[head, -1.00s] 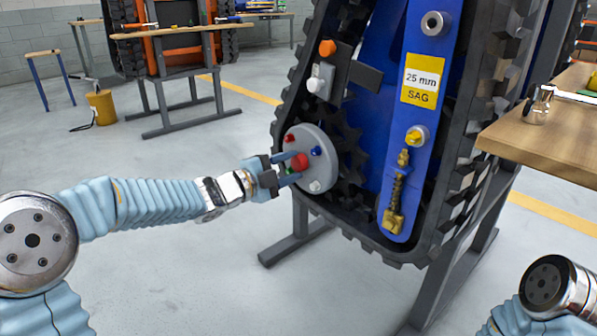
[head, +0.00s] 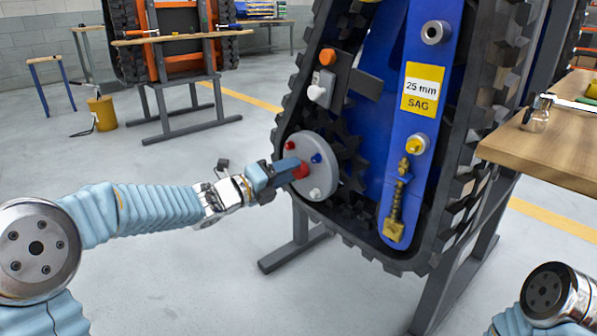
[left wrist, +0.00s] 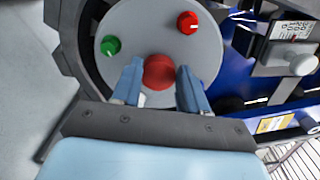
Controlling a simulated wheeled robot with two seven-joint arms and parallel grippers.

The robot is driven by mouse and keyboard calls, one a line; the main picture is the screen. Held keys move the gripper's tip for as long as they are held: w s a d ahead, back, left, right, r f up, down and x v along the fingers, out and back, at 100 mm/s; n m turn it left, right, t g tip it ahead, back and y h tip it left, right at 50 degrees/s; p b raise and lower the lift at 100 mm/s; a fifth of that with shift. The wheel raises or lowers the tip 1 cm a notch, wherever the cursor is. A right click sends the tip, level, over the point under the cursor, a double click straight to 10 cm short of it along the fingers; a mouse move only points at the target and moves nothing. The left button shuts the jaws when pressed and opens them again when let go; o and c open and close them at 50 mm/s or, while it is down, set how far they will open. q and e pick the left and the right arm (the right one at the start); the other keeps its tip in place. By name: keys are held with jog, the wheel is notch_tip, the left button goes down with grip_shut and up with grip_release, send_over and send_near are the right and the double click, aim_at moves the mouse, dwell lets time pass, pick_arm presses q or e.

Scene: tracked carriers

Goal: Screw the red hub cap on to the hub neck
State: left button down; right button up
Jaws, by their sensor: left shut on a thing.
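The red hub cap (head: 301,171) sits at the centre of the grey round hub plate (head: 327,182), low on the left of the track frame. My left gripper (head: 290,169) is shut on the cap from the left. In the left wrist view the cap (left wrist: 158,72) lies between the two blue fingers, in front of the plate (left wrist: 150,25). The hub neck is hidden behind the cap, so I cannot tell how far the cap is seated. My right gripper is out of view; only part of that arm shows at the lower right.
Small knobs stand around the plate: red (head: 291,145), blue (head: 316,158), white (head: 315,194) and green (left wrist: 110,45). Dark track treads surround the blue frame. A wooden bench (head: 550,145) stands at the right.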

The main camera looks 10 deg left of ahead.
pick_arm(q)
jog(key=shift+w+a+r, duration=0.1)
jog(key=shift+a+r, duration=0.2)
jog(key=shift+r, duration=0.15)
jog(key=c, duration=0.8)
grip_release()
jog(key=shift+c, duration=0.2)
jog(key=shift+o, duration=1.2)
jog(key=shift+d+f, duration=0.15)
